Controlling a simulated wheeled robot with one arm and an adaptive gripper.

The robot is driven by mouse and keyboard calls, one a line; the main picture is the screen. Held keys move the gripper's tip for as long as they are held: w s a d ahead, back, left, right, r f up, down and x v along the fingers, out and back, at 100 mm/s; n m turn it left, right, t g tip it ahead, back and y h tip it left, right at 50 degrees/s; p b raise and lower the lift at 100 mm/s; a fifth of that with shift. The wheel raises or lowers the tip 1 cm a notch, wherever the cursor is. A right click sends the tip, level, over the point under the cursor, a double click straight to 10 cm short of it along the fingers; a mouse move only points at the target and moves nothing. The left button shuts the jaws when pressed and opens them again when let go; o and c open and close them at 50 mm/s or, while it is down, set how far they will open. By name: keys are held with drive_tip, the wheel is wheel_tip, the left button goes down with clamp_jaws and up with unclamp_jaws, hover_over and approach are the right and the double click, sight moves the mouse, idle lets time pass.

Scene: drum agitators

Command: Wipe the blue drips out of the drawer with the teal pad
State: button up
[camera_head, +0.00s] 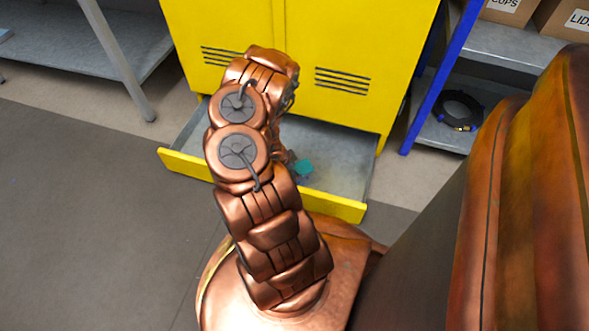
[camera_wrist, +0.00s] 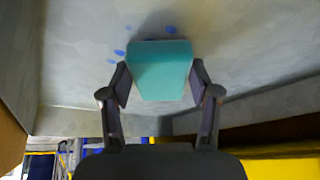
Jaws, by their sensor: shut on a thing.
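The open drawer (camera_head: 340,160) at the foot of the yellow cabinet has a grey metal floor and a yellow front. My gripper (camera_wrist: 160,82) is shut on the teal pad (camera_wrist: 160,68), with a finger on each side of it. The pad also shows in the head view (camera_head: 304,168), inside the drawer near its front; my arm hides most of the gripper there. Several blue drips (camera_wrist: 119,53) lie on the drawer floor just left of the pad and by its far edge. I cannot tell whether the pad touches the floor.
The yellow cabinet (camera_head: 345,60) rises behind the drawer. A blue-legged shelf (camera_head: 435,75) with boxes and a coiled black hose (camera_head: 460,110) stands at the right. A grey table (camera_head: 95,50) is at the left. The grey floor (camera_head: 80,210) at the left is clear.

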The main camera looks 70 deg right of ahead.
sight(296, 163)
drive_tip(key=shift+n+y, duration=0.4)
drive_tip(key=shift+y, duration=0.2)
drive_tip(key=a, duration=0.2)
drive_tip(key=a+f, duration=0.1)
drive_tip(key=a, duration=0.2)
drive_tip(key=shift+s+a+f+p, duration=0.1)
drive_tip(key=shift+a+f+p, duration=0.15)
drive_tip(key=shift+a+p, duration=0.15)
drive_tip(key=shift+s+d+p, duration=0.1)
drive_tip(key=shift+d+p, duration=0.3)
drive_tip(key=shift+p, duration=0.25)
drive_tip(key=shift+d+r+p, duration=0.1)
drive_tip(key=shift+d+p, duration=0.95)
drive_tip(key=shift+p, duration=0.2)
drive_tip(key=shift+w+d+p, duration=0.25)
drive_tip(key=shift+d+p, duration=0.1)
drive_tip(key=shift+d, duration=0.15)
drive_tip(key=shift+d+r+p, duration=0.1)
drive_tip(key=shift+d+p, duration=0.3)
drive_tip(key=shift+d, duration=0.05)
drive_tip(key=shift+w+d+p, duration=0.15)
drive_tip(key=shift+d, duration=0.95)
drive_tip(key=shift+w+d+p, duration=0.15)
drive_tip(key=shift+d, duration=0.95)
drive_tip(key=c, duration=0.3)
drive_tip(key=shift+s+d, duration=0.1)
drive_tip(key=shift+s, duration=0.05)
